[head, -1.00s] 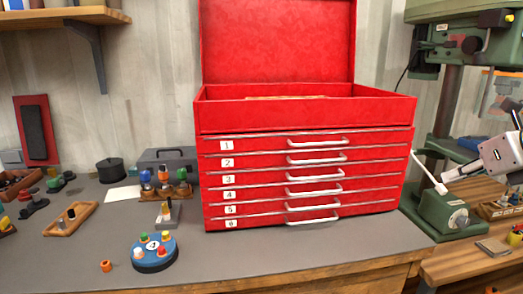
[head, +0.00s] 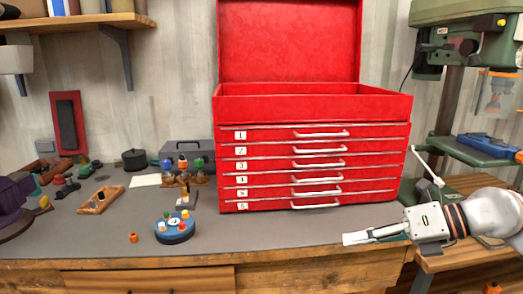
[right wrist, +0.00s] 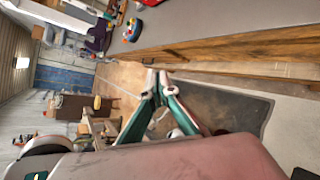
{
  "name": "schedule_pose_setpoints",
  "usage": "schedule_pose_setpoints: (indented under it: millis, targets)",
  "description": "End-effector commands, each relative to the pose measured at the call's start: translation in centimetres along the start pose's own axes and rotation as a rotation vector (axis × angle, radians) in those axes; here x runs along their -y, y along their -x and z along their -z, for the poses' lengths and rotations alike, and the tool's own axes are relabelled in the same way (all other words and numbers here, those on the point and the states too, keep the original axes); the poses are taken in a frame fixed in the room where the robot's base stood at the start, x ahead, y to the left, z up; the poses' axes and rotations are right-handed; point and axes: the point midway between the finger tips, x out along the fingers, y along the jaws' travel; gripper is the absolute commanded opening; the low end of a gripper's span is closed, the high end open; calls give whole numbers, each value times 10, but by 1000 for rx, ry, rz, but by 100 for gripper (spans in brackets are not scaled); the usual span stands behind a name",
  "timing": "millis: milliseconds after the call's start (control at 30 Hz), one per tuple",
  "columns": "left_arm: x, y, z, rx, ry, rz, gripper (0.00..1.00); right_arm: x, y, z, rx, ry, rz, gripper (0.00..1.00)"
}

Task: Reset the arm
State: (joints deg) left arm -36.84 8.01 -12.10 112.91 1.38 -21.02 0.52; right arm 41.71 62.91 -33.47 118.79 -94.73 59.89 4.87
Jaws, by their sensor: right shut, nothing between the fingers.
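My right gripper (head: 356,238) reaches in from the right, low in front of the red tool chest's right part, by the workbench's front edge. Its fingers are together with nothing between them. In the right wrist view the two fingers (right wrist: 158,78) meet at their tips, over the floor beside the bench. My left gripper is not in view.
The red tool chest (head: 315,108) has its lid up and its numbered drawers closed. A blue round tray (head: 175,238) with coloured pegs and an orange piece (head: 132,238) stand on the bench (head: 270,230). A green drill press (head: 455,95) stands at right.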

Motion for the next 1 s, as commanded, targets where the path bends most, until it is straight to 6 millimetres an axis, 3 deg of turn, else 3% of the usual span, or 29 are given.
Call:
schedule_pose_setpoints:
  millis: [33,100,267,367,433,567,667,800,1000]
  targets:
    - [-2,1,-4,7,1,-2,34,-13,-22,13,8,-73,-107,0]
    - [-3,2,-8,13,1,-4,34,-30,-42,22,40,-179,-241,0]
    - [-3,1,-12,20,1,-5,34,-46,-70,32,158,-476,-490,0]
    - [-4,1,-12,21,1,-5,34,-38,-81,35,258,-694,-601,0]
    - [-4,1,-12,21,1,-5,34,-21,-87,40,336,-860,-653,0]
    - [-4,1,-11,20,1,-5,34,27,-98,64,493,-1192,-697,0]
    - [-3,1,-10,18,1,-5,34,73,-108,100,617,-1460,-679,0]
    - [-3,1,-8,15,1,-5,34,134,-121,176,770,-1811,-588,0]
    - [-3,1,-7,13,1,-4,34,182,-134,297,920,-2207,-404,0]
